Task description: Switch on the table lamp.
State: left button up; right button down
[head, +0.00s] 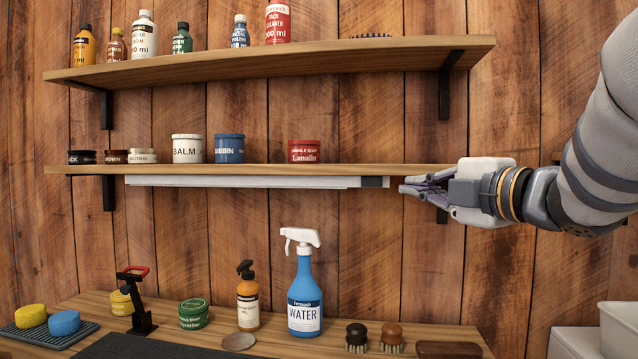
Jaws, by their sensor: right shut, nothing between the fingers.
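No ordinary standing table lamp shows in the head view. A long white bar (240,181), which looks like a lamp strip, is fixed under the lower shelf (250,169). It has a dark grey cap (374,182) at its right end. I see no clear glow from the bar or on the wall below it. My right gripper (406,187) comes in from the right with its fingers shut and empty. Its fingertips point left at the grey cap, with a small gap in the picture. Whether they touch it in depth I cannot tell. My left gripper is out of view.
Tins stand on the lower shelf, and bottles on the upper shelf (270,62). The bench (270,346) below holds a blue spray bottle (305,295), an amber bottle (248,305), a green tin (194,314), brushes, sponges and a black stand (140,318). The wall between is clear.

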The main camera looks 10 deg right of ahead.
jog(key=b, duration=0.3)
send_near(368, 181)
jog(key=a, duration=0.3)
jog(key=w, duration=0.2)
jog(key=w+d, duration=0.1)
jog(key=w, duration=0.1)
jog(key=shift+w+d, duration=0.15)
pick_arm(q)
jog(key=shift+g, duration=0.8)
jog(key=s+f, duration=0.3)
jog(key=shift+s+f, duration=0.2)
